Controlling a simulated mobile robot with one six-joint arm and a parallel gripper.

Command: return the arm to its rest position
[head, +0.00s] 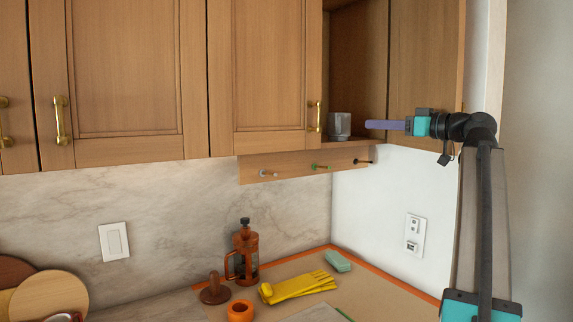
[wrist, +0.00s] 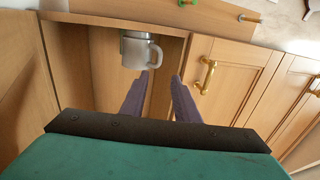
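My arm reaches in from the right in the head view. My gripper (head: 367,124) points left at the open wall cabinet, its purple fingers level with the shelf. In the wrist view my gripper (wrist: 160,76) shows two fingers spread apart with nothing between them. A grey mug (head: 340,126) stands on the cabinet shelf just beyond the fingertips, with a visible gap. The wrist view is upside down and shows the mug (wrist: 139,51) with its handle, ahead of the fingers.
A peg rail (head: 305,166) hangs under the cabinet. Closed cabinet doors (head: 125,70) are to the left. On the counter below are a French press (head: 245,256), yellow gloves (head: 298,287), an orange tape roll (head: 240,311) and a teal sponge (head: 338,260). A white wall stands behind my arm.

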